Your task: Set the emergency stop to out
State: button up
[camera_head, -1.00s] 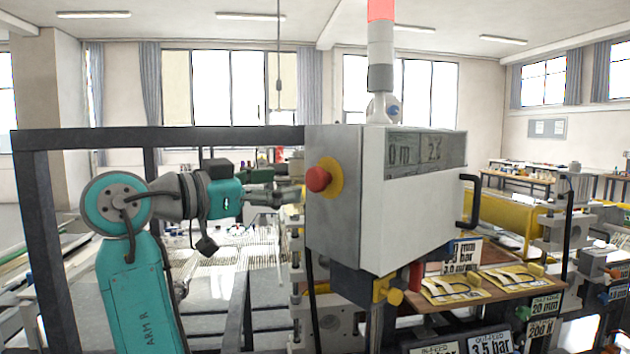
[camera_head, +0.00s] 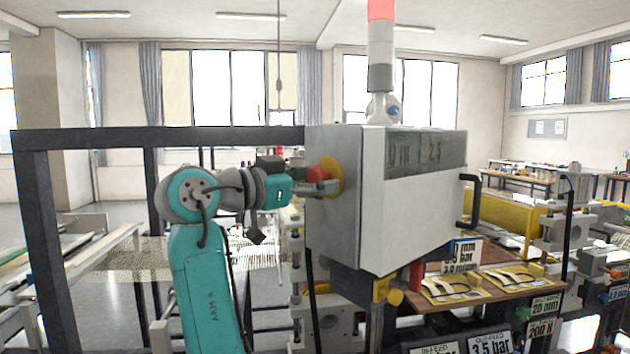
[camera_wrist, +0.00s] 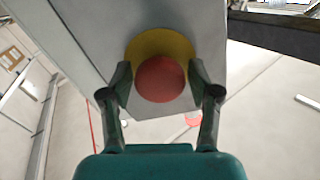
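The emergency stop is a red round knob (camera_head: 319,172) on a yellow round plate (camera_head: 333,170), on the left side of a grey control box (camera_head: 385,205). The wrist view shows the knob (camera_wrist: 161,79) in front of its yellow plate (camera_wrist: 165,43). My gripper (camera_head: 318,183) is at the knob and partly covers it in the head view. In the wrist view its two fingers (camera_wrist: 161,76) stand open on either side of the knob, with a narrow gap showing on both sides. Whether the knob is in or out cannot be told.
A dark frame bar (camera_head: 170,139) runs behind my arm to the box. A black handle (camera_head: 468,201) is on the box's right, and a red and grey signal tower (camera_head: 381,55) stands on top. Below lies a brown shelf (camera_head: 515,285) with yellow pieces.

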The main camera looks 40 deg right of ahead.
grip_shut()
jog(key=shift+a, duration=0.6)
jog(key=shift+o, duration=2.4)
grip_release()
jog(key=shift+a, duration=0.15)
jog(key=a, duration=1.1)
jog(key=shift+w+a, duration=0.4)
jog(key=shift+w, duration=0.05)
